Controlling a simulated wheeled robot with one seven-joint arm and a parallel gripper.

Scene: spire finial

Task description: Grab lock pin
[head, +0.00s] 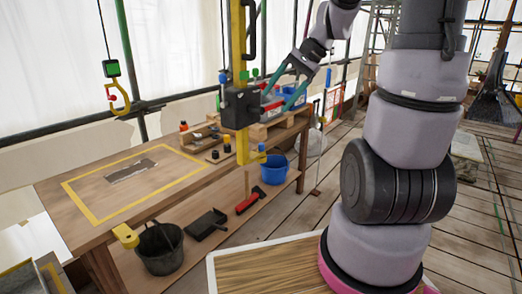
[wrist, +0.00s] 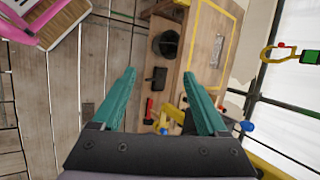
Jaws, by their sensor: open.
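My gripper (head: 277,98) has two teal fingers set wide apart, with nothing held between them. In the head view it reaches down and left toward a yellow post (head: 238,50) with a black block (head: 240,107) on it. A small red part (head: 271,105) shows beside the block, near the fingertips; I cannot tell whether it is the lock pin. A small blue knob (head: 262,148) sits lower, by the post's foot. In the wrist view the open gripper (wrist: 159,75) has the yellow post's parts below and right of it, with a blue knob (wrist: 247,126) at right.
A wooden workbench (head: 60,190) with a yellow taped rectangle stands at left. A black bucket (head: 160,248), a dustpan (head: 207,223) and a blue bucket (head: 273,170) are below it. A yellow hook (head: 120,98) hangs at left. Plank floor is open at right.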

